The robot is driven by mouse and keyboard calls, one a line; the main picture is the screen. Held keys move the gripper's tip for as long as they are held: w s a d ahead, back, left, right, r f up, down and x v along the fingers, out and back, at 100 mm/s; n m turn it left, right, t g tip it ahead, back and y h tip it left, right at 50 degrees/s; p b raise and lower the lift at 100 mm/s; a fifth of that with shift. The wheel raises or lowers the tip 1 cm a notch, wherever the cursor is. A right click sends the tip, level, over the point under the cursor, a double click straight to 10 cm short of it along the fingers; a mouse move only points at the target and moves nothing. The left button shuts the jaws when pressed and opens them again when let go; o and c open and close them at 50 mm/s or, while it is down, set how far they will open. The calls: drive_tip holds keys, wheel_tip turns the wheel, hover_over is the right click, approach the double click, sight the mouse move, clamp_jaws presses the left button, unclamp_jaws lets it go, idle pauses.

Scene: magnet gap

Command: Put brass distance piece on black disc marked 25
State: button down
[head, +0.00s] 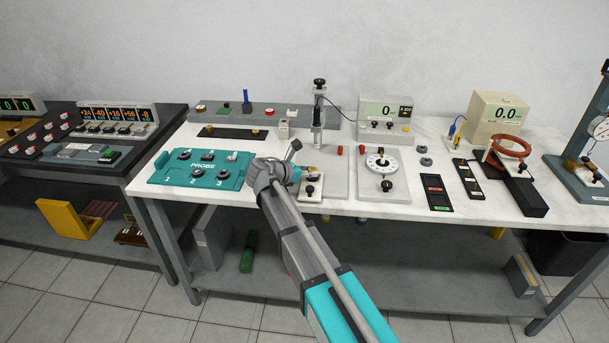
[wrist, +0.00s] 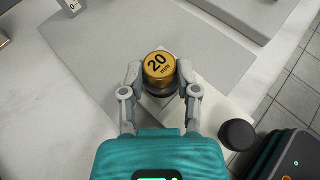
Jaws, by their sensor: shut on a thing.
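The brass distance piece (wrist: 159,66) is a short gold cylinder with "20 mm" on its top face. In the wrist view my gripper (wrist: 160,82) has a finger on each side of it and is shut on it. A black round part (wrist: 161,93) shows just below the brass, over a pale plate; I cannot tell whether the two touch. No "25" can be read on any black disc. In the head view the brass piece (head: 312,167) is small, beside the end of my arm, which hides most of my gripper.
A black knob (wrist: 237,135) stands close to the right finger in the wrist view. In the head view, a column stand (head: 318,118) rises behind my gripper, a teal probe board (head: 202,170) lies left, and a white dial (head: 381,162) lies right.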

drive_tip(key=shift+f, duration=0.2)
drive_tip(key=shift+c, duration=1.7)
unclamp_jaws()
drive_tip(key=shift+r, duration=0.25)
drive_tip(key=shift+s+a+r, duration=0.15)
drive_tip(key=shift+s, duration=0.05)
drive_tip(key=p+v, duration=0.4)
drive_tip(key=v, duration=0.7)
drive_tip(key=shift+a+p, duration=0.2)
drive_tip(key=shift+p, duration=0.1)
drive_tip(key=shift+s, duration=0.15)
